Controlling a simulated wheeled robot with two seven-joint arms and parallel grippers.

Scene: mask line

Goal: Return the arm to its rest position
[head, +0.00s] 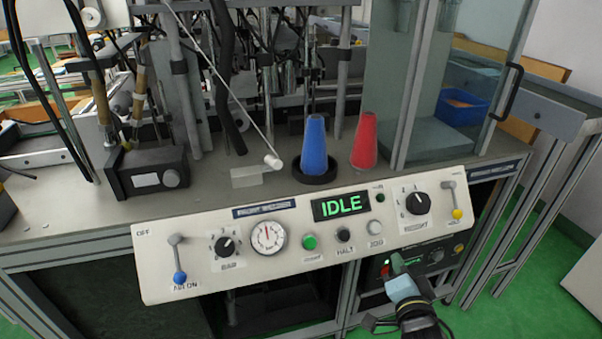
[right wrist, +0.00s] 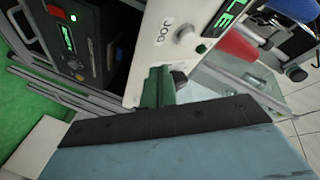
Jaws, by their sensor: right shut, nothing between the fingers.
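My right gripper (head: 393,262) shows in the head view in front of the lower right part of the control panel (head: 165,250), below the panel's bottom edge. Its green fingers (right wrist: 157,87) are shut and hold nothing in the right wrist view. The panel's JOG button (right wrist: 184,32) shows just beyond the fingertips there. I cannot tell whether the fingers touch the panel. My left gripper is not in either view.
The display (head: 341,205) reads IDLE. A blue cone (head: 315,148) and a red cone (head: 364,142) stand on the bench behind the panel. A lever with a yellow knob (head: 457,213) is at the panel's right end. A dark control box (head: 437,256) sits under the panel.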

